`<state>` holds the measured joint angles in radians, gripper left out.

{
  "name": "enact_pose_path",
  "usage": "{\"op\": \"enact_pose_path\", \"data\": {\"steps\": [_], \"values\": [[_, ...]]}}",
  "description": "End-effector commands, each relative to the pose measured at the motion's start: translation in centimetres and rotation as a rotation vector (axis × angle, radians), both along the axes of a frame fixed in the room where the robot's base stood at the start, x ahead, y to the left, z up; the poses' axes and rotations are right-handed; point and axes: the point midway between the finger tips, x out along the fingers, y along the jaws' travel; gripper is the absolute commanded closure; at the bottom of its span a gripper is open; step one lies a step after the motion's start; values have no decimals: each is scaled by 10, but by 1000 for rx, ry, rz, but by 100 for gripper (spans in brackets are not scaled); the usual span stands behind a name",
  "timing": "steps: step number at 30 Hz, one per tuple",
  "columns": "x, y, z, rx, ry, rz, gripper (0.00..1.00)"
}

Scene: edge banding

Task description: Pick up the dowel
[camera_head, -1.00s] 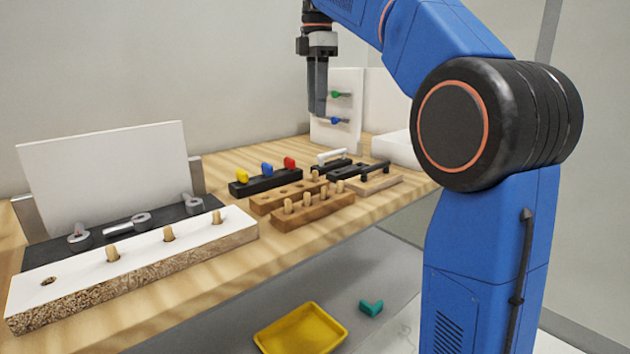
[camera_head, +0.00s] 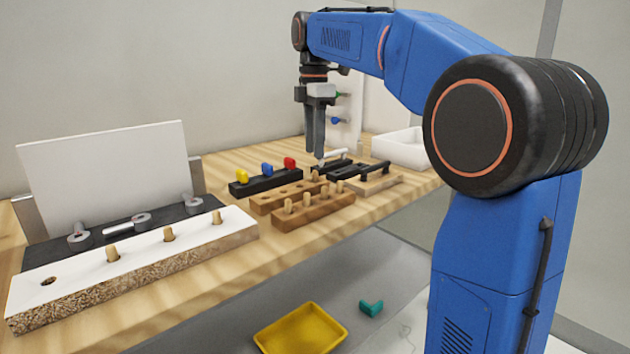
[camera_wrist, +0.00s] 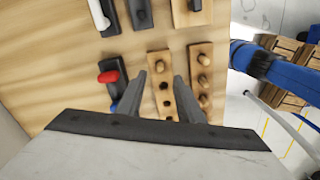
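Dowels stand in two brown wooden blocks. The rear block (camera_head: 262,206) has one dowel (camera_head: 315,175) at its far end and open holes; the front block (camera_head: 285,222) has several dowels (camera_head: 308,198). My gripper (camera_head: 317,157) is above the rear block's far end, pointing down, fingers apart and empty. In the wrist view, my gripper (camera_wrist: 168,72) has the rear block's dowel (camera_wrist: 159,66) near its fingertips, with nothing gripped. The front block's dowels (camera_wrist: 203,80) are to the right. A white-topped board (camera_head: 140,258) holds 3 more dowels and has an empty hole at its near end.
A black block with yellow, blue and red knobs (camera_head: 265,184) is left of the rear block. Handle pieces (camera_head: 370,183) and a white tray (camera_head: 400,150) lie behind. A yellow tray (camera_head: 300,330) and teal piece (camera_head: 371,307) are below the table edge.

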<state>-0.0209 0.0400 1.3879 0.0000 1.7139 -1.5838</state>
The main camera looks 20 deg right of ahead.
Motion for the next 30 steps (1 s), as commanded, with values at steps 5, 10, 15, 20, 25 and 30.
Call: {"op": "enact_pose_path", "data": {"steps": [5,10,15,20,25,30], "values": [[0,0,-10,0,0,0,66],[0,-1,-28,0,2,0,66],[0,-2,-50,0,2,0,66],[0,-2,-61,0,1,0,66],[0,-2,-61,0,0,0,66],[0,-2,-61,0,0,0,93]]}}
